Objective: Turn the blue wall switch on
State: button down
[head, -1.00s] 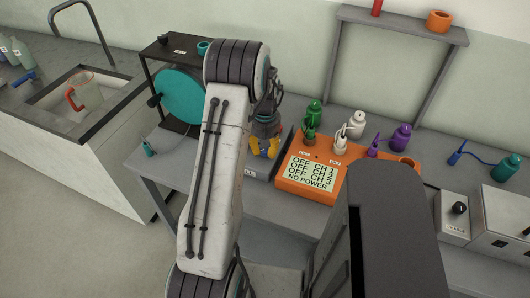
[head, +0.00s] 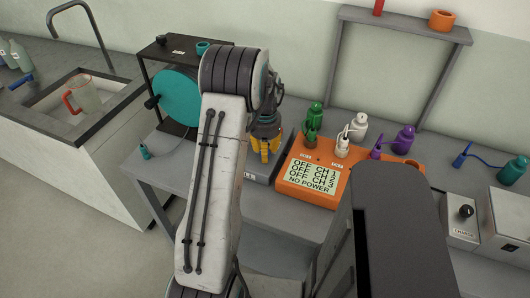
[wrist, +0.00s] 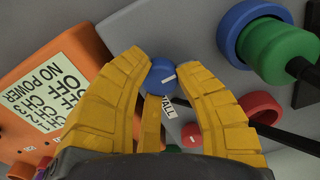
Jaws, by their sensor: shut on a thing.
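In the wrist view, the blue switch (wrist: 162,74), a round knob with a white mark, sits between my gripper's yellow fingers. A "WALL" label (wrist: 168,108) lies beside it on a grey panel. My gripper (wrist: 160,72) is shut on the knob. In the head view my gripper (head: 266,147) points down at the grey box (head: 261,173) left of the orange unit; the knob is hidden there.
The orange unit (head: 300,194) beside my gripper has a screen (head: 313,177) reading OFF CH 1, 2, 3 and NO POWER. Green (head: 315,115), white (head: 358,124) and purple (head: 404,138) bottles stand behind it. Close to my fingers are blue (wrist: 240,28), green (wrist: 282,55) and red (wrist: 256,105) round parts.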

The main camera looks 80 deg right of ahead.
jog(key=shift+a+f+m, duration=0.1)
jog(key=shift+m, duration=0.5)
jog(key=c, duration=0.9)
grip_release()
jog(key=shift+r, duration=0.2)
notch_tip(320, 180, up, 12)
jog(key=shift+f, duration=0.15)
dwell(0.6)
